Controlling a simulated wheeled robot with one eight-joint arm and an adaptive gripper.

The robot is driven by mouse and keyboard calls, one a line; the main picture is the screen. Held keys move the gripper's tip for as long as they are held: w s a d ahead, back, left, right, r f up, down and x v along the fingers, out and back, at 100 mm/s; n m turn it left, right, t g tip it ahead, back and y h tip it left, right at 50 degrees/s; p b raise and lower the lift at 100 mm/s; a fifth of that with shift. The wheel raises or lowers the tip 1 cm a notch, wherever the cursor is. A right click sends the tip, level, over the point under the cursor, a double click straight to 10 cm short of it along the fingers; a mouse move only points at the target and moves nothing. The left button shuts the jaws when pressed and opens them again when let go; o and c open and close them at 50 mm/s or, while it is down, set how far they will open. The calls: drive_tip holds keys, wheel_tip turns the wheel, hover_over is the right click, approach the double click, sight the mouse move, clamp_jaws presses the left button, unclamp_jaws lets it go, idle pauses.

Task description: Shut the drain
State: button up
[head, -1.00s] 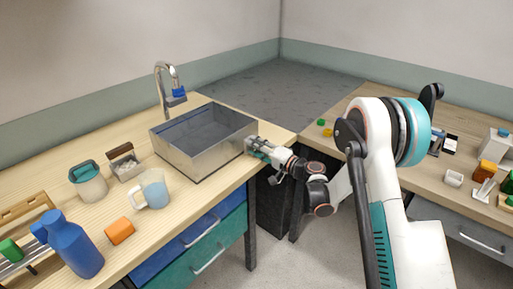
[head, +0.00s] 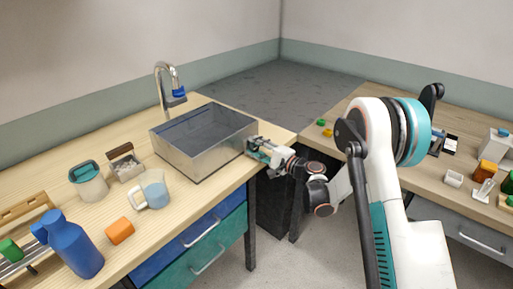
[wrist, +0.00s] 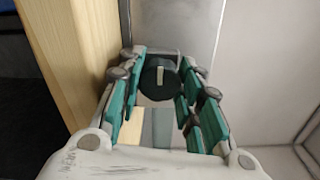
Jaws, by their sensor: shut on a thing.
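The metal sink (head: 195,150) stands on the wooden counter, and the water in it looks dark. A dark round knob (wrist: 158,82) with a pale line mark sits at the sink's right-hand outer side, seen in the wrist view; I take it for the drain knob. My gripper (head: 254,146) is at that side. In the wrist view my gripper (wrist: 160,72) has its green-lined fingers on both sides of the knob and is shut on it. The pale line runs nearly upright there. The drain opening inside the sink is not visible.
A tap (head: 168,90) with a blue part rises behind the sink. A mug (head: 153,190), a blue bottle (head: 74,245) and an orange block (head: 120,231) stand on the counter to the left. A second counter (head: 400,150) with small items is at right.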

drive_tip(key=o, duration=1.1)
drive_tip(key=shift+c, duration=0.2)
